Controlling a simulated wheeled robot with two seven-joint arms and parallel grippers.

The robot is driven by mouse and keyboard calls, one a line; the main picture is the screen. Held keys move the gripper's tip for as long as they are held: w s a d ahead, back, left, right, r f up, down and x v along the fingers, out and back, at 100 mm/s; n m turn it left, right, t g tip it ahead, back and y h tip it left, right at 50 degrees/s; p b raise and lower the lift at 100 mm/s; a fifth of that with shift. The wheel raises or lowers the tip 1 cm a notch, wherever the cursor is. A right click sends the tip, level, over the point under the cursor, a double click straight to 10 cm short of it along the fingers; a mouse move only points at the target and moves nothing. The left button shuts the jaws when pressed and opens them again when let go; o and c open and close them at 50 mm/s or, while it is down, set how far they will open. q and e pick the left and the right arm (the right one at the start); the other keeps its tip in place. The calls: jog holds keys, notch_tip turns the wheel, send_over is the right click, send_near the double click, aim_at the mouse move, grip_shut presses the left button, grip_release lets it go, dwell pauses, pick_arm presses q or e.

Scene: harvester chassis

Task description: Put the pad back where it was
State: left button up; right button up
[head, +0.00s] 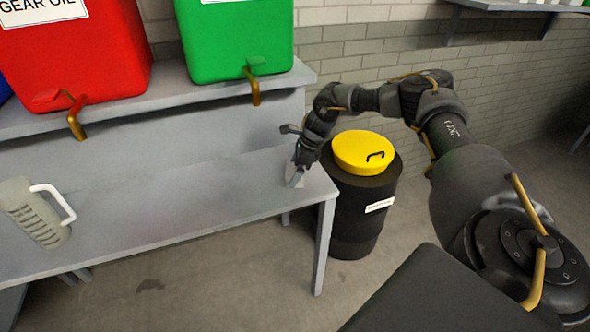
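My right gripper (299,166) reaches over the right end of the grey bench (160,215), with its fingers pointing down close to the bench top. A small pale grey piece (296,180) shows at the fingertips, near the bench's right edge. I cannot tell whether this piece is the pad or part of the gripper, nor whether the fingers are shut on it. No other pad can be made out. My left gripper is not in view.
A black drum with a yellow lid (363,152) stands just right of the bench, below my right arm. A pale jug with a white handle (35,212) is at the bench's left. Red (75,50) and green (237,38) tanks with taps sit on the raised shelf. The bench's middle is clear.

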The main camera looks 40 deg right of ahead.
jog(key=shift+o, duration=0.7)
jog(key=shift+d+r, duration=0.1)
jog(key=shift+r, duration=0.4)
jog(key=v, duration=0.7)
jog(key=shift+d+f+b, duration=0.1)
jog(key=shift+b, duration=0.25)
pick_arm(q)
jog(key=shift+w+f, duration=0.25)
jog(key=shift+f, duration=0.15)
pick_arm(e)
jog(key=v, duration=0.4)
jog(key=shift+s, duration=0.1)
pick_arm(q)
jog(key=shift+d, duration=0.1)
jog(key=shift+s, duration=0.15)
